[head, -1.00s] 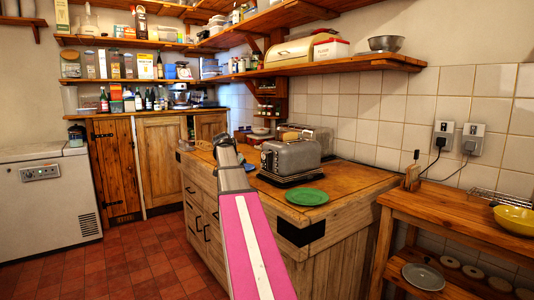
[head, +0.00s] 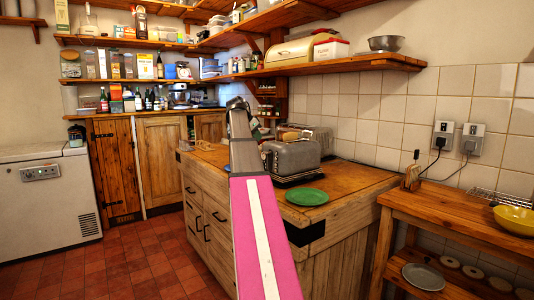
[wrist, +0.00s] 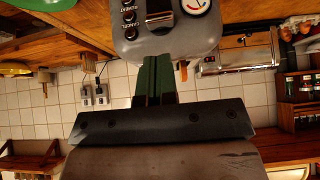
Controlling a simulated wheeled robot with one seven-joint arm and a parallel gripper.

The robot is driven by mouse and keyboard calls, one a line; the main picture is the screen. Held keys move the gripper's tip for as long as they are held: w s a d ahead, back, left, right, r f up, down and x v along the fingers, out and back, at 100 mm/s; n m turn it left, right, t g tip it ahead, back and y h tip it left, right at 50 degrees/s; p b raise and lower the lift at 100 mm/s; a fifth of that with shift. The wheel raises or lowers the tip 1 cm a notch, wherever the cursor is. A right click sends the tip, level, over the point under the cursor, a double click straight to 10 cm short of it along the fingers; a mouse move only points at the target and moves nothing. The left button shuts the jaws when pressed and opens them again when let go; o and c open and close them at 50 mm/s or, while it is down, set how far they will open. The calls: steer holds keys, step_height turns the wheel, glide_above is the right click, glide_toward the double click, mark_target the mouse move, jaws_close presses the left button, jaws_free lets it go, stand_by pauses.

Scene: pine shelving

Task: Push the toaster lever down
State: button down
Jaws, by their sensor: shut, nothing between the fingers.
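The grey toaster (head: 292,157) stands on the wooden counter, and my arm covers its left end in the head view. The wrist view is upside down and shows the toaster's end face (wrist: 190,45) close up, with several small knobs, a round dial and a dark lever-like piece (wrist: 160,12) near the top edge of the picture. My gripper (wrist: 153,62) is shut and empty. Its dark green fingers point at the toaster and overlap its edge in the picture. I cannot tell whether they touch it. In the head view my arm hides the fingers.
A green plate (head: 306,197) lies on the counter (head: 345,186) in front of the toaster. A wooden shelf (head: 350,62) with a bread bin (head: 290,52) runs above. A side table (head: 450,220) with a yellow bowl (head: 515,220) stands at the right.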

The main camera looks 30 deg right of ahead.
mark_target(267, 151)
steer(key=shift+x, duration=3.5)
step_height(267, 151, down, 5)
steer(key=a, duration=0.3)
steer(key=shift+s+f, duration=0.2)
steer(key=shift+r, duration=0.1)
steer(key=v, duration=1)
steer(key=shift+a+r, duration=0.2)
steer(key=shift+a, duration=0.05)
